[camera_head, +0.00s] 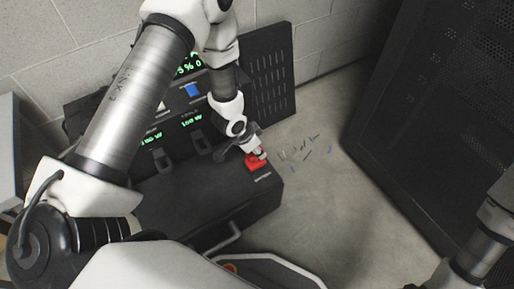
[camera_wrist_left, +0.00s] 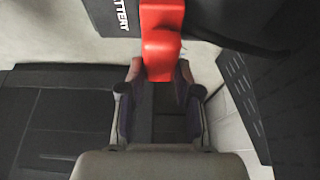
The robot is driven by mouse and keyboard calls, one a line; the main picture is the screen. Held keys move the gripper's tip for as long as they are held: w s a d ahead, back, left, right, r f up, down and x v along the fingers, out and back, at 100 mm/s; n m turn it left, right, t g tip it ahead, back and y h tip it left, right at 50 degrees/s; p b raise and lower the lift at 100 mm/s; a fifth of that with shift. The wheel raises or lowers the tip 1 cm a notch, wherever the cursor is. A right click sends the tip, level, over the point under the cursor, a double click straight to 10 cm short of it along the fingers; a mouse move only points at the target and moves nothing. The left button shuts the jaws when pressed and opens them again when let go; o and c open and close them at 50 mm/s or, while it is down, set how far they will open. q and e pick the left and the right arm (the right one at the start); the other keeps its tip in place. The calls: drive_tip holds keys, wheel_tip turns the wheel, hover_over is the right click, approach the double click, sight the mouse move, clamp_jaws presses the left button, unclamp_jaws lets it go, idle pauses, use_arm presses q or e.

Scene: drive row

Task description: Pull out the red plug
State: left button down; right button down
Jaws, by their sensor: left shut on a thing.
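The red plug (camera_head: 256,163) sits at the top right edge of a black box in the head view. In the left wrist view the red plug (camera_wrist_left: 161,40) reaches down from the top between the fingers. My left gripper (camera_head: 259,155) is at the plug, and its fingers (camera_wrist_left: 158,82) are shut on it from both sides. The head view does not clearly show whether the plug is seated, as the gripper partly covers it. Part of my right arm shows at the lower right of the head view; its gripper is out of the picture.
The black box (camera_head: 225,200) has a handle (camera_head: 222,240) in front. Behind it stands a dark unit with green displays (camera_head: 190,122) and a blue switch (camera_head: 193,90). Small loose bits (camera_head: 300,152) lie on the floor. A tall dark perforated cabinet (camera_head: 440,110) stands at the right.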

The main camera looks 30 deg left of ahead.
use_arm(q)
wheel_tip(320, 180, up, 3)
drive_tip(key=p, duration=0.2)
drive_tip(key=shift+r+p, duration=0.2)
drive_tip(key=shift+p, duration=0.15)
drive_tip(key=shift+f, duration=0.2)
drive_tip(key=c, duration=0.8)
unclamp_jaws()
drive_tip(key=shift+r, duration=0.1)
drive_tip(key=v, duration=1.2)
drive_tip(key=shift+s+a, duration=0.1)
